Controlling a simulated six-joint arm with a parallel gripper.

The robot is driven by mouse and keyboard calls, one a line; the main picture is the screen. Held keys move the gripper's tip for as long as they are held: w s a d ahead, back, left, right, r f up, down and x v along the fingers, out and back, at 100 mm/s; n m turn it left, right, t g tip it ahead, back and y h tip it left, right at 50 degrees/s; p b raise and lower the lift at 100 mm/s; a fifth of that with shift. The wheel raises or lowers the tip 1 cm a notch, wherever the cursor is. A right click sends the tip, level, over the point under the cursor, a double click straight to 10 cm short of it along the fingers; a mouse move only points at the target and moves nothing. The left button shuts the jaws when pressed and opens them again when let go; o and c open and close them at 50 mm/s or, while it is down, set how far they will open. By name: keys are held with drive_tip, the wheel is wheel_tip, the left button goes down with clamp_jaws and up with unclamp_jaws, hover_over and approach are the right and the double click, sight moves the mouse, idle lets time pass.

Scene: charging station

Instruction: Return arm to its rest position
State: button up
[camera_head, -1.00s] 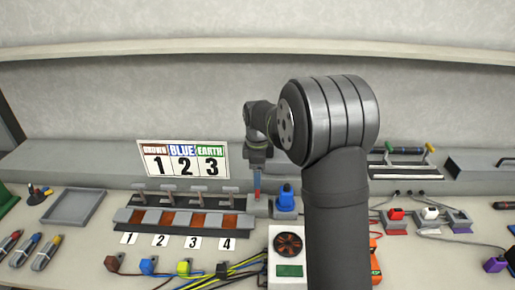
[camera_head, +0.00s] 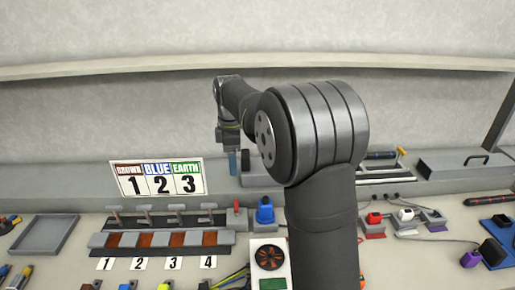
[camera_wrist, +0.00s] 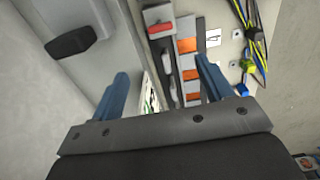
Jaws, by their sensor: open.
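My gripper (camera_head: 232,163) hangs in front of the back ledge, right of the sign board and above the numbered terminal block, in the head view. In the wrist view my gripper (camera_wrist: 160,93) shows two blue fingers spread wide apart with nothing between them. The terminal block (camera_head: 165,239) with levers and orange-brown slots lies below; part of it shows between and beyond the fingers in the wrist view (camera_wrist: 185,45). The sign board (camera_head: 158,180) reads BROWN 1, BLUE 2, EARTH 3. My arm hides part of the bench's middle.
A blue plug (camera_head: 265,211) stands right of the block, above a fan unit (camera_head: 269,257). An empty grey tray (camera_head: 45,236) is at left. Red and white plugs (camera_head: 406,215) stand at right. A shelf (camera_head: 100,66) runs along the wall above.

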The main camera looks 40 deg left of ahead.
sight(236, 204)
wheel_tip(236, 204, down, 18)
drive_tip(key=shift+r, duration=0.25)
idle(0.6)
wheel_tip(236, 204, up, 18)
wheel_tip(236, 204, down, 18)
drive_tip(key=shift+f, duration=0.1)
drive_tip(key=m, duration=1.3)
drive_tip(key=shift+m, duration=2)
